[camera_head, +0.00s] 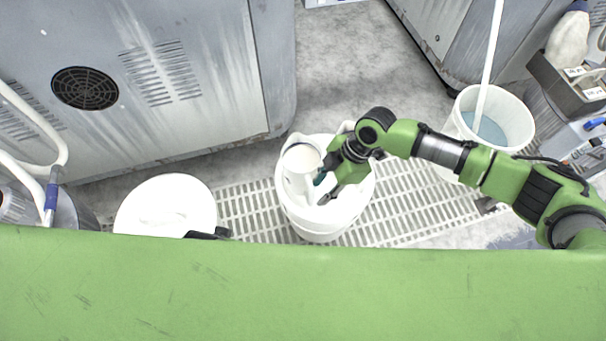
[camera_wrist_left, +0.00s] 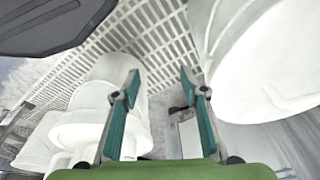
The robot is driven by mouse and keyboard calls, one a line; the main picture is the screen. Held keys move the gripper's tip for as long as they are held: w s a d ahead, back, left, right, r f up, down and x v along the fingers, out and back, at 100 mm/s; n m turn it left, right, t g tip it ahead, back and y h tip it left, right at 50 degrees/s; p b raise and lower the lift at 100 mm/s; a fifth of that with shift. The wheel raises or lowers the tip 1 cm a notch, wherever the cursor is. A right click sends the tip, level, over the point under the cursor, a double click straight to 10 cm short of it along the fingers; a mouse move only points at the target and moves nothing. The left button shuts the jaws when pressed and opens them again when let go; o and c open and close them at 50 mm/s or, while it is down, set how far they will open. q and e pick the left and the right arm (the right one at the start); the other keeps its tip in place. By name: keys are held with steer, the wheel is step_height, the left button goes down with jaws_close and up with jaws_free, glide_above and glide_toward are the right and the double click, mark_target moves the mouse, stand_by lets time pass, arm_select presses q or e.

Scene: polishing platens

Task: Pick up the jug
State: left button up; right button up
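The white jug (camera_head: 301,164) stands inside a white bucket (camera_head: 318,228) in the middle of the head view, its round mouth facing up. My right gripper (camera_head: 323,189) reaches into the bucket from the right, close beside the jug. Its fingertips look apart, one with a teal pad near the jug's side. The jug's handle is not clear there, and contact cannot be told. My left gripper (camera_wrist_left: 160,95) is open and empty in the left wrist view, its two teal pads wide apart. In the head view only a dark tip shows, above my green body.
A white lidded bucket (camera_head: 165,203) stands at the left. Another bucket (camera_head: 512,112) at the right holds bluish liquid and a white pole. Grey machine cabinets (camera_head: 200,35) stand behind. A slotted floor grate (camera_head: 250,205) lies under the buckets.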

mark_target(311, 200)
steer(key=shift+b+x, duration=0.75)
steer(key=shift+x, duration=2.75)
jaws_close()
arm_select(q)
steer(key=w+v, duration=0.1)
steer(key=v, duration=0.4)
steer(key=shift+w+r, duration=0.35)
steer(key=shift+r, duration=0.2)
arm_select(e)
steer(key=shift+w+a+r, duration=0.1)
steer(key=shift+a+r, duration=0.05)
